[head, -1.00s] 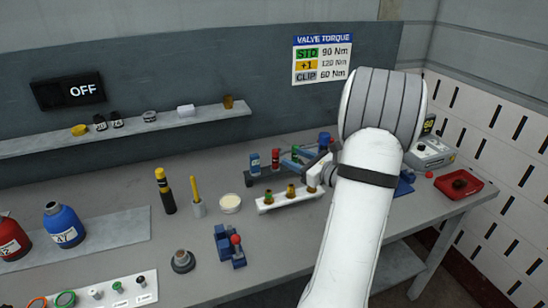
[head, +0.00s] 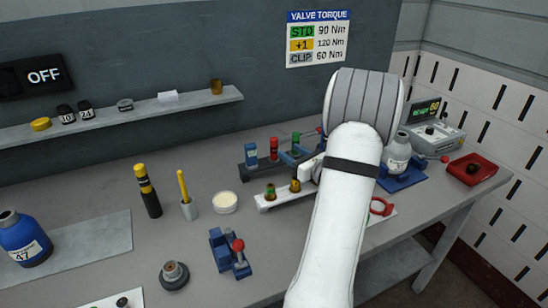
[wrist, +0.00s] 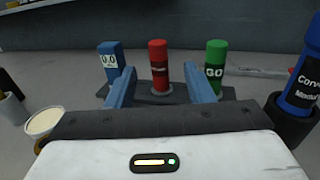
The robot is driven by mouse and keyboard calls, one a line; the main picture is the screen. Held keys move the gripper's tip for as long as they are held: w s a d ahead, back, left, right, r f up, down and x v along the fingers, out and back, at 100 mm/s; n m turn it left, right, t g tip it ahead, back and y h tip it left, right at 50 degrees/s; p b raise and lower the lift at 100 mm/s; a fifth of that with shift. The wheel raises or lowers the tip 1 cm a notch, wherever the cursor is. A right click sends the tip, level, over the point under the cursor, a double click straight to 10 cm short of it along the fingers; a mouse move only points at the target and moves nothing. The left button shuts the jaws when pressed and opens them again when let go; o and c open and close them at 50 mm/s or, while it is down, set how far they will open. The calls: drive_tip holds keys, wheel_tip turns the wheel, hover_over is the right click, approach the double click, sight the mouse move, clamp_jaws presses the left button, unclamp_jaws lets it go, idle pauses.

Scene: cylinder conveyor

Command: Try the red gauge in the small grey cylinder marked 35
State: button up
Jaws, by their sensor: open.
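The red gauge (head: 273,148) stands upright in a dark rack (head: 262,172) between a blue gauge (head: 251,153) and a green one. In the wrist view the red gauge (wrist: 159,62) stands straight ahead, between the lines of my two blue fingers. My gripper (wrist: 160,84) is open and empty; I cannot tell whether the fingertips reach around the gauge. A small grey cylinder (head: 398,153) sits on a blue stand (head: 405,178) at the right, partly behind my arm; its marking is not readable.
The green GO gauge (wrist: 215,60) is close to my right finger. A blue bottle (wrist: 303,80) in a dark holder stands at the wrist view's right edge. A white rack (head: 285,199) lies in front. A red tray (head: 472,168) is at the far right.

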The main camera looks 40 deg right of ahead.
sight(277, 144)
drive_tip(key=w, duration=0.2)
drive_tip(key=w+p, duration=0.1)
drive_tip(key=w, duration=0.1)
drive_tip(key=w+p, duration=0.1)
drive_tip(key=w, duration=0.1)
drive_tip(key=shift+w+a, duration=0.25)
drive_tip(key=shift+a, duration=0.1)
drive_tip(key=shift+w+f, duration=0.1)
drive_tip(key=shift+w, duration=0.35)
drive_tip(key=shift+c, duration=0.3)
clamp_jaws()
